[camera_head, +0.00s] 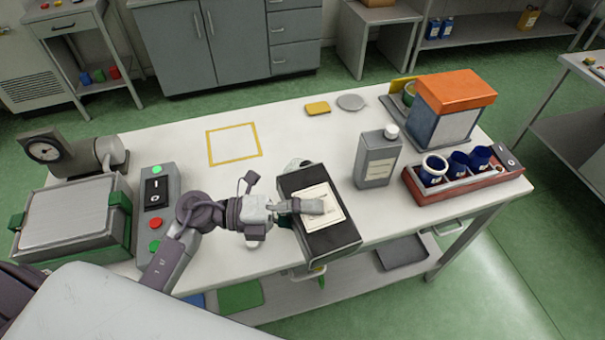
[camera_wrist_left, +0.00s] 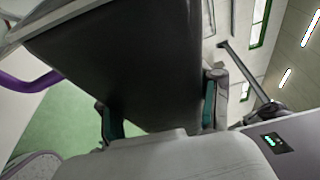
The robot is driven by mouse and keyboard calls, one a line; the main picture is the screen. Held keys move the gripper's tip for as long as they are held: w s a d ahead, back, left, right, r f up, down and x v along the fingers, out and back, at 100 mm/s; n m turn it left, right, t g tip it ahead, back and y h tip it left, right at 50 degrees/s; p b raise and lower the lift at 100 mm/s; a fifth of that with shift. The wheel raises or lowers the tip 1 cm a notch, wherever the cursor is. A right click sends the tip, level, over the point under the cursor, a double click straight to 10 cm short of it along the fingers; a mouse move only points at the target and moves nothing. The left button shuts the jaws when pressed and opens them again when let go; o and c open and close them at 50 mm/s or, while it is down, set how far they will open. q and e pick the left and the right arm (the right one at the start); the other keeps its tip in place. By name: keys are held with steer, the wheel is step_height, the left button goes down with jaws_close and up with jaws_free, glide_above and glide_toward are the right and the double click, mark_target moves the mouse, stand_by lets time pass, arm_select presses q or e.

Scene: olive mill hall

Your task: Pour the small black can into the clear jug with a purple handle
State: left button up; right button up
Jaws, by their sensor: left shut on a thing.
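The black can (camera_head: 335,241), a boxy can with a pale label, is tilted over near the table's front edge. My left gripper (camera_head: 308,206) is shut on it, with one finger across the label. In the left wrist view the can (camera_wrist_left: 120,60) fills the space between the two fingers (camera_wrist_left: 160,118). The jug's purple handle (camera_wrist_left: 32,83) shows at the left of that view, beside the can. In the head view the jug is mostly or wholly hidden by the can and gripper, so I cannot tell how the can's mouth sits to it.
A grey bottle with a white cap (camera_head: 377,160) stands right of the can. A red tray (camera_head: 470,192) with blue cups is farther right, before an orange-topped box (camera_head: 453,105). A control box (camera_head: 157,205) stands left. The yellow-outlined square (camera_head: 234,144) is empty.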

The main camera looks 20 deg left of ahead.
arm_select(q)
steer(key=shift+r+n+p, duration=0.15)
steer(key=shift+n+p, duration=0.15)
steer(key=shift+n, duration=0.2)
stand_by(0.8)
steer(key=shift+w+r+n+h+p, duration=0.1)
steer(key=shift+r+n+h+p, duration=0.25)
steer(key=shift+p, duration=0.2)
stand_by(2.4)
